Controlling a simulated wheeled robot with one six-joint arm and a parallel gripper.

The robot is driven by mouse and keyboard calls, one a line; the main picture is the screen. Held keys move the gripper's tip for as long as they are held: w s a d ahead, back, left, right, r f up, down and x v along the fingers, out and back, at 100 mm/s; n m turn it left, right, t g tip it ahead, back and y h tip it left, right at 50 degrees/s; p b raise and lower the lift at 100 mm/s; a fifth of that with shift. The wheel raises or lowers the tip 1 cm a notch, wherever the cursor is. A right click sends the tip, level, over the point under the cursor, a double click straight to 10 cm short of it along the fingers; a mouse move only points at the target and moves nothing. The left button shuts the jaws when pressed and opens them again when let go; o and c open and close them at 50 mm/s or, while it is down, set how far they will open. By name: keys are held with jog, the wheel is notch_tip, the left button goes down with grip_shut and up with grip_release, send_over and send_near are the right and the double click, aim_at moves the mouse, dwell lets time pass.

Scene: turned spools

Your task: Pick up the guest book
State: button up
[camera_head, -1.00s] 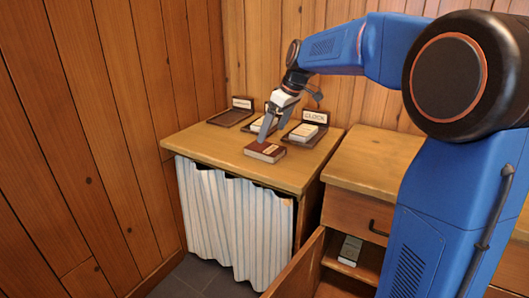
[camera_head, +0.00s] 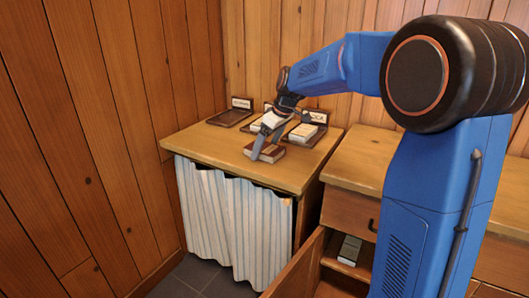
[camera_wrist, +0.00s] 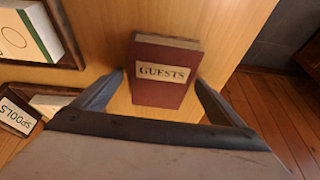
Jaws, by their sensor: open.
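The guest book (camera_wrist: 163,88) is a dark red book with a pale label reading GUESTS. It lies flat on the wooden counter, and in the head view (camera_head: 268,152) it sits near the counter's front. My gripper (camera_head: 266,156) is open, with one finger on each side of the book. In the wrist view my fingers (camera_wrist: 158,78) flank the book's near part, and it is not clear whether they touch it. In the head view a finger hides part of the book.
Behind the book stand several dark trays; the left one (camera_head: 231,117) looks empty, the right one (camera_head: 303,137) holds a pale book. In the wrist view a sign (camera_wrist: 17,116) reads SPOOLS. Below right, an open cabinet door (camera_head: 299,268) and a book (camera_head: 349,250) show. The counter's front left is clear.

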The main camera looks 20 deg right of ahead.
jog(key=c, duration=1.3)
jog(key=shift+r, duration=0.1)
